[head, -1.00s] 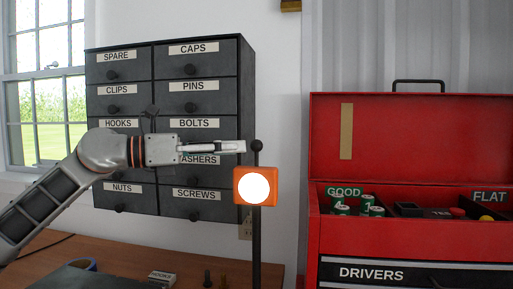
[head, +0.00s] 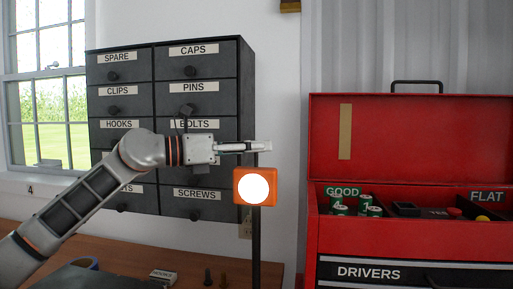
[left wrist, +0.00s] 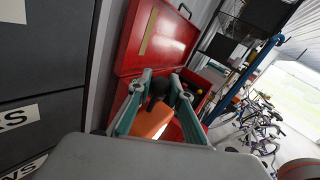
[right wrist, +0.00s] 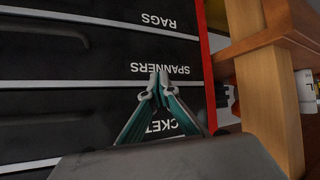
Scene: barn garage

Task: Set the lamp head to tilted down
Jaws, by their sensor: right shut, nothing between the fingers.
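Contact cannot be told. My right gripper (right wrist: 158,82) is shut and empty in front of the drawer labelled SPANNERS.
A labelled drawer cabinet (head: 121,71) hangs on the wall behind my left arm. An open red toolbox (head: 413,231) stands right of the lamp. A workbench (head: 135,256) lies below with small items on it. A wooden frame (right wrist: 268,105) stands right of my right gripper.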

